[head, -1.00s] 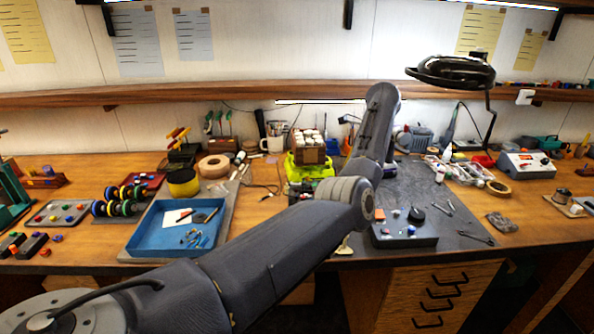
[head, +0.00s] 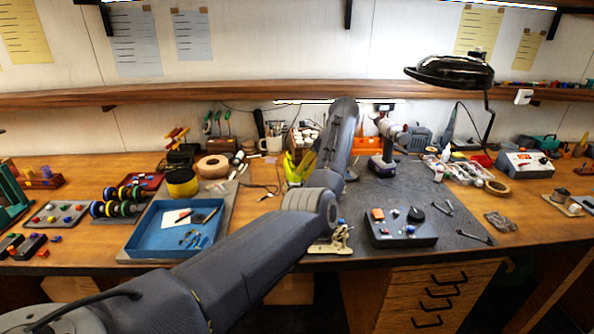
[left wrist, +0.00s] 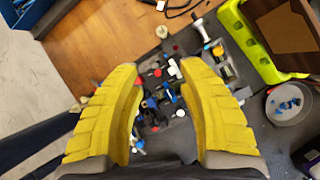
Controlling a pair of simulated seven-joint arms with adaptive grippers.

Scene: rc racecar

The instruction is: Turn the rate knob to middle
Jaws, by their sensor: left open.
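A dark control box (head: 402,235) lies on the grey mat in the head view. It carries a large round black knob (head: 416,214), an orange-red block (head: 377,214) and small blue, red and white parts. No label is readable, so I cannot tell which is the rate knob. My left gripper (left wrist: 160,68) shows in the left wrist view with two yellow fingers spread apart and nothing held. Below them is a blurred cluster of small coloured parts (left wrist: 155,105). In the head view the gripper is mostly hidden by my left forearm, left of the box. My right gripper is not seen.
A cordless tool (head: 385,160) stands behind the box. A blue tray (head: 150,240) lies at left. A beige-based mechanism (head: 333,243) sits at the mat's front edge.

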